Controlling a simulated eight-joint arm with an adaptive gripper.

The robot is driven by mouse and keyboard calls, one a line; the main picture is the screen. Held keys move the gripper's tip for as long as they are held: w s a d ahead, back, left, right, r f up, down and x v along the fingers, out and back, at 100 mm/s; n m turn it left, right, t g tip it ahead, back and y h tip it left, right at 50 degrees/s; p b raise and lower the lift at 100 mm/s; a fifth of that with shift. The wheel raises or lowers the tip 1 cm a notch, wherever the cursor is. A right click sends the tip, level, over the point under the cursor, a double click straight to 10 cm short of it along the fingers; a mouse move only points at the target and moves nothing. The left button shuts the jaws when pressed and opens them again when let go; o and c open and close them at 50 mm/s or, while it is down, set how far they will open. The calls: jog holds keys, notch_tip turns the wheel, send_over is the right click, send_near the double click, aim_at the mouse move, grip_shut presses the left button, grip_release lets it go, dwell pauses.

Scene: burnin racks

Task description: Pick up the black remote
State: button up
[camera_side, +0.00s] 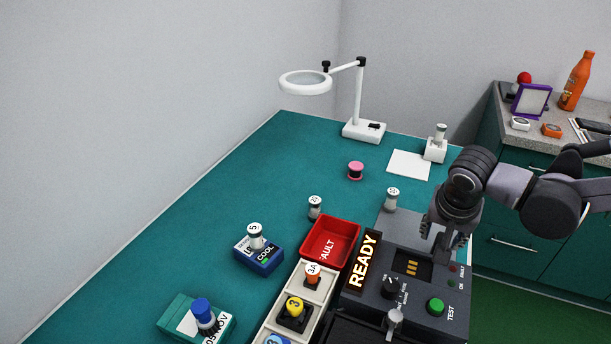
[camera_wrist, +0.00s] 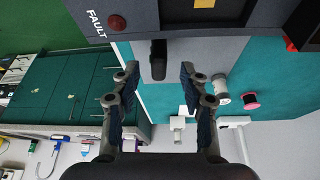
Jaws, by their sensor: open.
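My gripper (camera_side: 445,246) is over the right part of the dark test station in the side view. In the wrist view its two fingers (camera_wrist: 160,76) are apart, one on each side of a narrow black upright piece (camera_wrist: 158,58), with gaps visible between. I cannot tell whether this piece is the black remote or a part of the station. A dark flat object (camera_side: 594,125) lies on the grey counter at the far right in the side view; it is too small and cut off to identify surely.
The test station (camera_side: 382,283) has a READY sign, a knob and a green button (camera_side: 436,306). A red tray (camera_side: 330,242), labelled blocks, spools and a ring lamp (camera_side: 305,83) stand on the green table. The table's left middle is clear.

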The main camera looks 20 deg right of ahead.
aim_at(441, 240)
jog(key=shift+x, duration=2.25)
jog(key=shift+s, duration=0.1)
grip_shut()
